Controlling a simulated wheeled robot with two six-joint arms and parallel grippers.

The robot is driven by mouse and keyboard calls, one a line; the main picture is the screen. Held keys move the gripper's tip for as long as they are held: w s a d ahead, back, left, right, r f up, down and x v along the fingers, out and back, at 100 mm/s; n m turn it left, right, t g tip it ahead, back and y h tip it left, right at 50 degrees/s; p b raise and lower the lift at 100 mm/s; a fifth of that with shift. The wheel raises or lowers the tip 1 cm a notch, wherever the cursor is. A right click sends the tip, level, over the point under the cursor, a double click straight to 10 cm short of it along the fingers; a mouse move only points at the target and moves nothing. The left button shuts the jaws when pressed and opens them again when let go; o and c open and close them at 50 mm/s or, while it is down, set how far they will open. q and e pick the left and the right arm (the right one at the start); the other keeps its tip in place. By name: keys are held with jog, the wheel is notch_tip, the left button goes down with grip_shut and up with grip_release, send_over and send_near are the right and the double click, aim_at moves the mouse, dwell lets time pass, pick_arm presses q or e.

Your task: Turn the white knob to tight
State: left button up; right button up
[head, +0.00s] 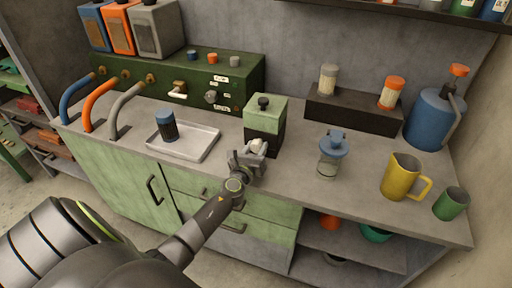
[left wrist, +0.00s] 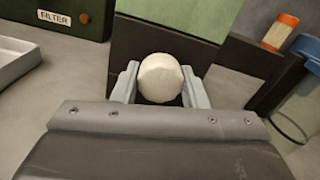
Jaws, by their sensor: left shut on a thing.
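The white knob (left wrist: 160,78) is a round, off-white knob on the front of a small box with a green top and dark lower part (head: 265,112). In the head view the knob (head: 258,146) shows just above my gripper. My left gripper (head: 248,158) is at the front of the box, shut on the knob. In the left wrist view one finger of my left gripper (left wrist: 160,88) is on each side of the knob. No mark for tight shows. My right gripper is not in view.
A grey tray (head: 205,152) with a dark blue cup (head: 166,125) lies left of the box. A jar with a blue lid (head: 332,152), a yellow jug (head: 400,176) and a green cup (head: 451,203) stand to the right. A green panel (head: 240,77) is behind.

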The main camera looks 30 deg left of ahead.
pick_arm(q)
jog(key=shift+f+m, duration=0.15)
jog(key=shift+m, duration=0.35)
jog(key=o, duration=1)
jog(key=shift+c, duration=0.2)
jog(key=shift+s, duration=0.15)
jog(key=v, duration=1.7)
jog(key=shift+s+a, duration=0.1)
